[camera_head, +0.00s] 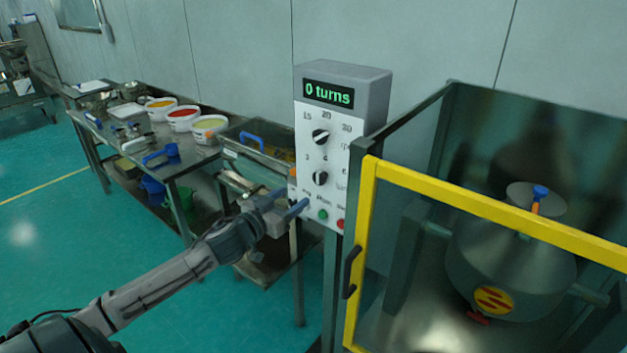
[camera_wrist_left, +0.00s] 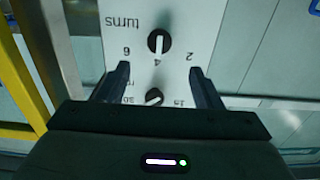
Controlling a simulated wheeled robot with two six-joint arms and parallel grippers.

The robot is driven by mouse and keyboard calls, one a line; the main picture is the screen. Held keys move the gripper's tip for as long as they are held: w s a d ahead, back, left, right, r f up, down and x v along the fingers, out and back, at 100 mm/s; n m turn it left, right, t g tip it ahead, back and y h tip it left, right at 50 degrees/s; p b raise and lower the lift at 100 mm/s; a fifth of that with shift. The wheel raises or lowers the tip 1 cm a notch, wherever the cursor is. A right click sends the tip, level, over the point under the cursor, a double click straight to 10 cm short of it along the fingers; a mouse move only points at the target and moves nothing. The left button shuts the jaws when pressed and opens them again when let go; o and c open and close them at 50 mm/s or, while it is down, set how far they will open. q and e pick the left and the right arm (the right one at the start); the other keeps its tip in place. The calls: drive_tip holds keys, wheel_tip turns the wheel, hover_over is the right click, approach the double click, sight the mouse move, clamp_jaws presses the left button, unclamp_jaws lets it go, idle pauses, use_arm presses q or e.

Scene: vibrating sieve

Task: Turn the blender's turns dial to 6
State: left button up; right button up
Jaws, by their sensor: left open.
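The blender's white control box (camera_head: 325,140) has a lit display (camera_head: 328,94) reading "0 turns". Its lower dial, the turns dial (camera_head: 320,178), is a black knob with a white mark. In the left wrist view the panel appears upside down, and the turns dial (camera_wrist_left: 159,41) has labels 2, 4 and 6 around it. Its white mark lines up with the 4. My left gripper (camera_head: 292,200) is open and empty at the panel's lower left. In the wrist view its fingers (camera_wrist_left: 159,70) spread in front of the panel, apart from the knob. My right gripper is not in view.
The speed dial (camera_head: 320,137) sits above the turns dial. A green button (camera_head: 323,214) and a red button (camera_head: 340,224) are below. A yellow-framed guard (camera_head: 480,205) encloses the blender drum (camera_head: 510,265) at right. A bench (camera_head: 190,160) with tubs stands left.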

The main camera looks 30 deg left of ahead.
sight(318, 180)
use_arm(q)
drive_tip(key=shift+w+d+p, duration=0.2)
drive_tip(key=shift+w, duration=2.3)
drive_tip(key=shift+w+d+p, duration=0.2)
drive_tip(key=shift+w, duration=2.25)
drive_tip(key=shift+c, duration=0.3)
drive_tip(key=c, duration=0.9)
drive_tip(key=shift+f+m+b, duration=0.25)
drive_tip(key=shift+m+b, duration=0.75)
drive_tip(key=shift+b, duration=0.25)
drive_tip(key=shift+m+b, duration=1.2)
drive_tip(key=shift+b, duration=0.05)
drive_tip(key=m+b, duration=0.1)
drive_tip(key=m, duration=0.1)
drive_tip(key=shift+m+b, duration=0.3)
drive_tip(key=shift+b, duration=0.1)
drive_tip(key=shift+r+m+b, duration=0.1)
drive_tip(key=shift+m+b, duration=0.7)
drive_tip(key=shift+m, duration=0.7)
